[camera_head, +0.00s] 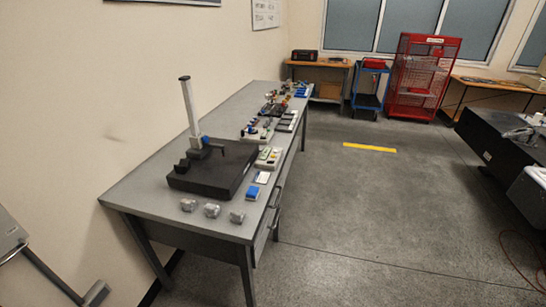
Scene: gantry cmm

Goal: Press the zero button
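No zero button can be made out at this size. A height gauge with a pale upright column (191,108) stands on a black granite plate (207,188) on the long grey table. A small blue part (206,140) sits low beside the column, too small to read. Several small devices with light faces, including a white and green one (269,157), lie along the table's right side, and their buttons cannot be told apart.
The long grey table (150,194) runs along the left wall. Several grey metal blocks (212,210) and a blue box (253,193) lie near its front end. A black slab (490,135) stands at right. The floor (350,220) between is clear. A red cage (417,80) stands behind.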

